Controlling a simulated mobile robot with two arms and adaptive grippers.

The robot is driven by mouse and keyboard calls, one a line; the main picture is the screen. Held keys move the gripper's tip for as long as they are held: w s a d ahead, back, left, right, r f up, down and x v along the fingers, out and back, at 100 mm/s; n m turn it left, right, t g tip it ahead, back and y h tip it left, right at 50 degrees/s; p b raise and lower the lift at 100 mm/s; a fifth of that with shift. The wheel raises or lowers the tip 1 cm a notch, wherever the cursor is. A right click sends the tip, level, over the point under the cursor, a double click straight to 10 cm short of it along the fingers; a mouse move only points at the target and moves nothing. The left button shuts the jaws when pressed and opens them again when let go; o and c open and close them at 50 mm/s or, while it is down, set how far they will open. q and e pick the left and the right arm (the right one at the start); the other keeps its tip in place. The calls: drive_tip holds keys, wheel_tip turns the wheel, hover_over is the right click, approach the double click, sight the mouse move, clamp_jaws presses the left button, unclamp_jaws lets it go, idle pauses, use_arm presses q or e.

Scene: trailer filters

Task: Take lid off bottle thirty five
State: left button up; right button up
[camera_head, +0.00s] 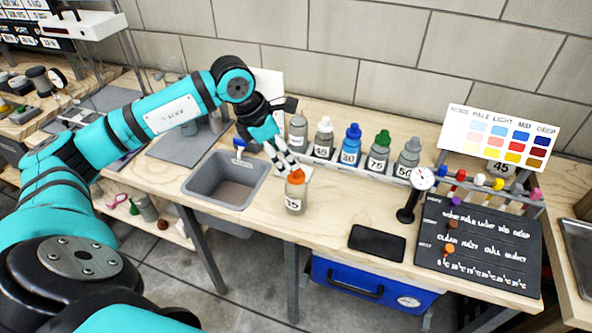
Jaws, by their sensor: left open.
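The bottle (294,198) has an orange lid (296,176) and a white label that seems to read 35. It stands upright on the wooden bench near its front edge, and the lid is on it. My left gripper (285,165) comes down from the upper left. Its fingers are open, with their tips right at the upper left of the orange lid. I cannot tell whether they touch the lid. My right gripper is not in view.
A row of bottles with grey, white, blue (351,146) and green (379,153) lids stands behind. A grey basin (225,200) is to the left. A black pad (377,243), a dial gauge (415,195) and a black marker board (478,255) are to the right.

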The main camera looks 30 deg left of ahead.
sight(296, 172)
use_arm(q)
drive_tip(key=shift+p+x, duration=0.35)
drive_tip(key=shift+x, duration=0.6)
drive_tip(key=w+f, duration=0.1)
drive_tip(key=d+f+p, duration=0.1)
drive_tip(key=f, duration=0.1)
drive_tip(key=shift+w+d, duration=0.2)
drive_tip(key=shift+w, duration=0.15)
drive_tip(key=shift+w+f, duration=0.2)
drive_tip(key=shift+f, duration=0.2)
drive_tip(key=c, duration=0.7)
